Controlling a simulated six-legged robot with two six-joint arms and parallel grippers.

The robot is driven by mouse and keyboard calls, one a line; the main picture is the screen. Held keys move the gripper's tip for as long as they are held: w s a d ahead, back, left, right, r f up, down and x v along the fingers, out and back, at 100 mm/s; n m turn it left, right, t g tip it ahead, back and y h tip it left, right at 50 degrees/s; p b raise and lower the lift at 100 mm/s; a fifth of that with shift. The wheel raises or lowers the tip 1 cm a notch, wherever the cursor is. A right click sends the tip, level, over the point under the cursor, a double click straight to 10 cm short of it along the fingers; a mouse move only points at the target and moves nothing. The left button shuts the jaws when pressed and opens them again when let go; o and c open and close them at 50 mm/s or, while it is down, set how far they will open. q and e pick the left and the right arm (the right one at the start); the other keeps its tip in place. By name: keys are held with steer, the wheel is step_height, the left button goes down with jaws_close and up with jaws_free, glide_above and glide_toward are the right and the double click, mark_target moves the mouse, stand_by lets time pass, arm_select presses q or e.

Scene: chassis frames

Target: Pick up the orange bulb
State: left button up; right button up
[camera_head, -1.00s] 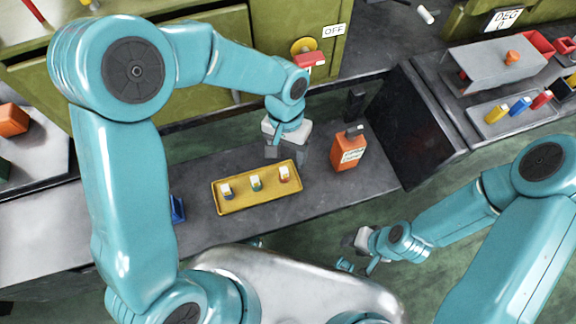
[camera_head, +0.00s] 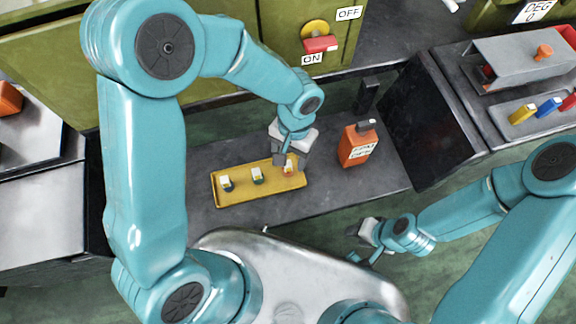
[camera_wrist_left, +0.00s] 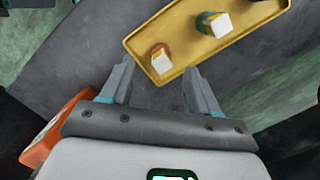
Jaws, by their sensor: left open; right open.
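The orange bulb (camera_head: 289,168) with a pale top stands at the right end of a yellow tray (camera_head: 240,198). It also shows in the left wrist view (camera_wrist_left: 160,63), just beyond the fingertips and in line with the gap between them. My left gripper (camera_head: 290,160) is open and empty at that end of the tray, its fingers partly covering the bulb. In the left wrist view the two fingers (camera_wrist_left: 160,72) are spread apart. My right gripper (camera_head: 358,243) is open, off to the right and apart from the tray.
A green bulb (camera_head: 257,175) and a blue bulb (camera_head: 227,183) stand in the same tray. An orange bottle (camera_head: 357,147) with a white label stands on the counter right of my left gripper. Bare grey counter (camera_head: 340,190) lies right of the tray.

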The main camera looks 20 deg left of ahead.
mark_target(288, 163)
arm_select(q)
steer(key=f, duration=0.4)
steer(key=shift+s+a+f+b, duration=0.2)
steer(key=shift+s+f+b, duration=0.05)
steer(key=shift+f+b, duration=0.15)
steer(key=shift+r, duration=0.1)
steer(key=c, duration=1.1)
